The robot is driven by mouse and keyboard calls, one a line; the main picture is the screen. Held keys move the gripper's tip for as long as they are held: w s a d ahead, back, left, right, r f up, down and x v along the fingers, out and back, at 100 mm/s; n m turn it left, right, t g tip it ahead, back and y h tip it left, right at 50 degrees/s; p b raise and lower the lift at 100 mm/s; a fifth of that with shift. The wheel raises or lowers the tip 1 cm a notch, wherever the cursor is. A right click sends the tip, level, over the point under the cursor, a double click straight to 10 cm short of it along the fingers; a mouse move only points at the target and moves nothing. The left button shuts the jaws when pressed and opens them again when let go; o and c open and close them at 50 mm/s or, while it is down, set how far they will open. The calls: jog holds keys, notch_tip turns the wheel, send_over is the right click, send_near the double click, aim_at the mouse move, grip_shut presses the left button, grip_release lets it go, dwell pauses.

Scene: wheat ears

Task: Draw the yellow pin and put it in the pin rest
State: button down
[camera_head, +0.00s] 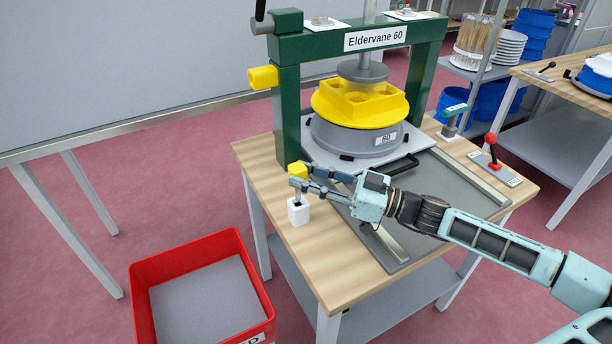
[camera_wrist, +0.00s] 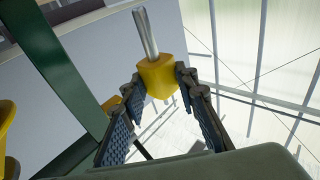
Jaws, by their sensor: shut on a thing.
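My gripper (camera_head: 304,178) is shut on the yellow pin (camera_head: 297,170) by its block-shaped yellow head. In the wrist view the yellow pin (camera_wrist: 157,77) sits between my fingertips, its bare metal shaft standing out toward the top of the picture. The pin rest (camera_head: 298,211), a small white block with a dark opening on top, stands at the table's left edge, just below my gripper in the head view. The shaft's tip looks free in the wrist view, where the rest is not seen.
The green press frame (camera_head: 288,120) stands behind my gripper, with another yellow block (camera_head: 263,77) on its left post. A yellow mould (camera_head: 360,103) sits on a grey drum under the press. A red bin (camera_head: 185,252) stands on the floor at the left. A red-knobbed lever (camera_head: 491,142) is at the right.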

jog(key=shift+f, duration=0.1)
jog(key=shift+f+b, duration=0.7)
jog(key=shift+f, duration=0.05)
jog(key=shift+r, duration=0.25)
